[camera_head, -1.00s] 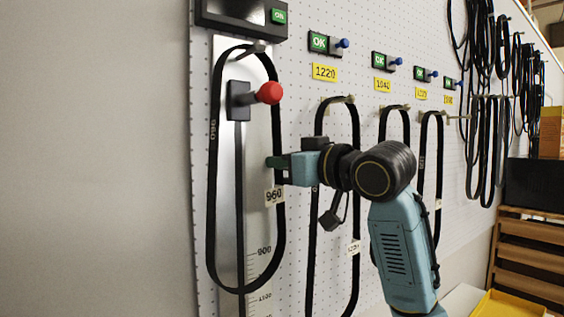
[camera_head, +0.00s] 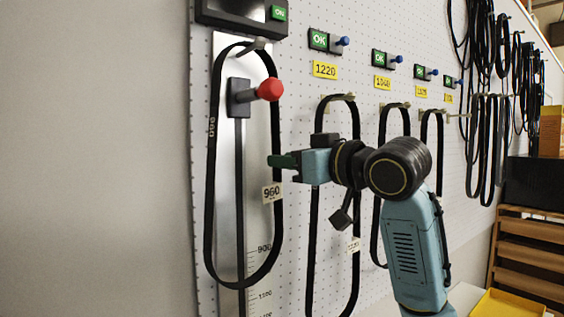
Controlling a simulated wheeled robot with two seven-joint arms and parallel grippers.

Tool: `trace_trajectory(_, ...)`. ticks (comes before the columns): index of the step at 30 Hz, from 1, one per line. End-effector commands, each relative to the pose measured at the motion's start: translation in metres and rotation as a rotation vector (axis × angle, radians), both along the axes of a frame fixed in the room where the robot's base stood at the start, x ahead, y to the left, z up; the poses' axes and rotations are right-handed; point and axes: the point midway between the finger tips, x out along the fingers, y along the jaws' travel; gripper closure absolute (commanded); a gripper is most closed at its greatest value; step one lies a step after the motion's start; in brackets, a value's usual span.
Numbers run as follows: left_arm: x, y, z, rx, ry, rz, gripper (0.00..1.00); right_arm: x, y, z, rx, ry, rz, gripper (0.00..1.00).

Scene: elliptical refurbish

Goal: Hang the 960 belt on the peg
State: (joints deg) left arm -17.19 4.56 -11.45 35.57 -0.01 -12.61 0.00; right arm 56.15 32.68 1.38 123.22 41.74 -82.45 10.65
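The 960 belt (camera_head: 208,190) is a black loop hanging in front of the measuring scale (camera_head: 262,225) at the left of the pegboard. Its top passes over a metal peg (camera_head: 261,44), and a white 960 tag (camera_head: 272,192) sits on its right strand. My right gripper (camera_head: 270,160) points left, with its dark green fingertips at the belt's right strand, above the tag. I cannot tell whether the fingers grip the strand. My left gripper is not in view.
A red-knobbed lever (camera_head: 268,89) sticks out inside the loop. More belts hang on pegs to the right under yellow labels (camera_head: 325,70), one close behind my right wrist. A yellow tray (camera_head: 508,304) is at the lower right. The wall at left is bare.

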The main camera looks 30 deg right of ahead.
Motion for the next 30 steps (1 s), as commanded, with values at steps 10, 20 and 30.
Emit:
trace_trajectory(10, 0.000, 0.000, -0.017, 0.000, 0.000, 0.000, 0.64, -0.076, -0.020, 0.000, -0.002, -0.003, -0.004, 0.70)
trace_trajectory(20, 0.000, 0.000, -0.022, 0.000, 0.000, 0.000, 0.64, -0.110, -0.028, 0.000, 0.000, 0.000, -0.001, 0.70)
trace_trajectory(30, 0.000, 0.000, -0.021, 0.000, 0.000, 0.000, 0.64, -0.100, -0.026, -0.015, -0.002, 0.035, -0.002, 0.70)
